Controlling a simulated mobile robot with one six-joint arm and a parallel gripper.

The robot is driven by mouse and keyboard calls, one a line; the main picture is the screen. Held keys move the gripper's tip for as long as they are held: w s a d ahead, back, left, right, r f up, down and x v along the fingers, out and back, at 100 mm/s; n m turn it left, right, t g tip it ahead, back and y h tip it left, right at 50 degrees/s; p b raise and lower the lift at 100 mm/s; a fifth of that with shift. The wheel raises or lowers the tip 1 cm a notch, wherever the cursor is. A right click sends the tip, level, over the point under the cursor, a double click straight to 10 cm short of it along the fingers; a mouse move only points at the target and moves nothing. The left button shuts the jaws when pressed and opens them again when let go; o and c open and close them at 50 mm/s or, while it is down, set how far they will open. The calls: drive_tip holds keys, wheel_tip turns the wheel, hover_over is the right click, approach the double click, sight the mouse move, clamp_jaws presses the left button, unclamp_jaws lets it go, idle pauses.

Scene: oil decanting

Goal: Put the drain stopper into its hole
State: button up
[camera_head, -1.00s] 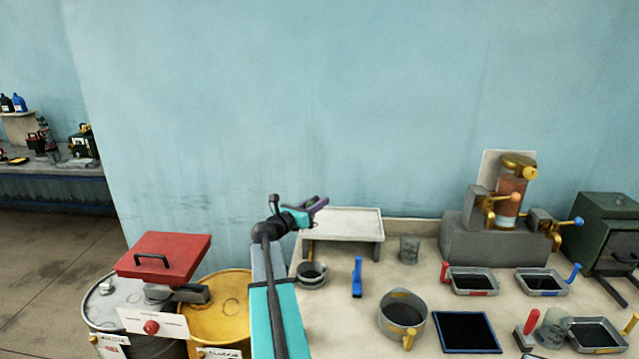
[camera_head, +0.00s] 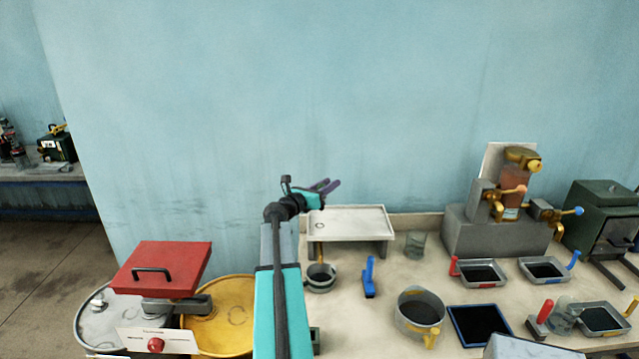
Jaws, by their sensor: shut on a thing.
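My gripper (camera_head: 328,188) has purple fingers and is at the end of my teal arm. It appears in front of the back edge of a low white-topped stand (camera_head: 365,222). The fingers are close together on something too small to make out, so I cannot tell whether it is the drain stopper. I cannot pick out a drain stopper elsewhere for certain. A small dark ring mark (camera_head: 320,225) shows on the stand's top at left; whether it is a hole is unclear.
A glass decanting vessel with brass taps (camera_head: 515,190) stands on a grey block at right. Pans, shallow trays and a blue-handled tool (camera_head: 369,276) are spread over the bench. A yellow drum (camera_head: 237,315) and a red lid (camera_head: 165,262) are at lower left. A grey object (camera_head: 525,346) cuts the bottom edge.

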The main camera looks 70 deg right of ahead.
drive_tip(key=shift+w, duration=0.3)
drive_tip(key=shift+f, duration=0.15)
drive_tip(key=shift+f+b, duration=1.85)
drive_tip(key=shift+f, duration=0.9)
drive_tip(key=shift+s, duration=0.1)
drive_tip(key=shift+f+b, duration=1.25)
drive_tip(key=shift+f, duration=0.75)
idle(1.0)
drive_tip(key=o, duration=1.2)
